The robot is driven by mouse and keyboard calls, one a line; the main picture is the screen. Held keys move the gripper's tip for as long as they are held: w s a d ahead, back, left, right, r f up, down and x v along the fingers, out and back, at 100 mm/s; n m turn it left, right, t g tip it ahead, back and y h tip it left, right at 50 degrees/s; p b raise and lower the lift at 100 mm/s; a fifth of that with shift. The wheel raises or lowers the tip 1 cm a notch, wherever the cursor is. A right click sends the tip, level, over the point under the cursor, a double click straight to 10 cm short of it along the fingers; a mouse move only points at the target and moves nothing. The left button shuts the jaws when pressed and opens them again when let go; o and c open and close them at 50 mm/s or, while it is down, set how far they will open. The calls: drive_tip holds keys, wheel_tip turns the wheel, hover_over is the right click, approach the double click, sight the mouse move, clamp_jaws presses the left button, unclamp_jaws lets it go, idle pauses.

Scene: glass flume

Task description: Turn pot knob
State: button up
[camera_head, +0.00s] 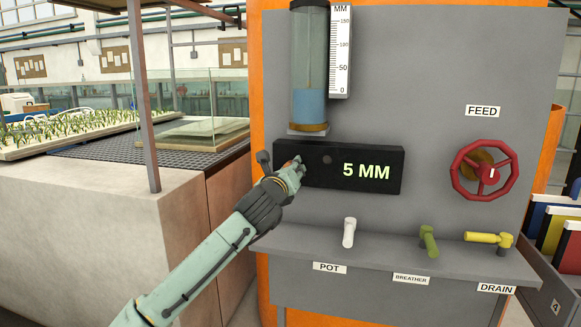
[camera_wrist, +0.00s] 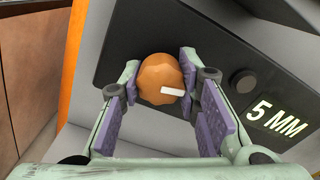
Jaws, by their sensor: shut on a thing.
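My gripper (camera_head: 297,165) reaches the left end of a black panel that reads 5 MM (camera_head: 345,168). In the wrist view my gripper's (camera_wrist: 158,92) purple-padded fingers stand on both sides of an orange-brown scalloped knob (camera_wrist: 158,76) with a white mark, and are shut on it. The white mark lies toward the knob's lower right. In the head view the knob is mostly hidden by the gripper. A white lever (camera_head: 349,232) stands upright on the ledge above the POT label (camera_head: 330,267).
A red FEED handwheel (camera_head: 485,171) is on the right of the grey board. A green BREATHER lever (camera_head: 429,241) and a yellow DRAIN lever (camera_head: 489,239) are on the ledge. A glass cylinder with blue water (camera_head: 309,105) hangs above the panel.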

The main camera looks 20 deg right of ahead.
drive_tip(key=shift+m+p, duration=0.35)
drive_tip(key=shift+m, duration=0.55)
drive_tip(key=shift+d, duration=0.1)
drive_tip(key=o, duration=1.2)
drive_tip(key=v, duration=1.2)
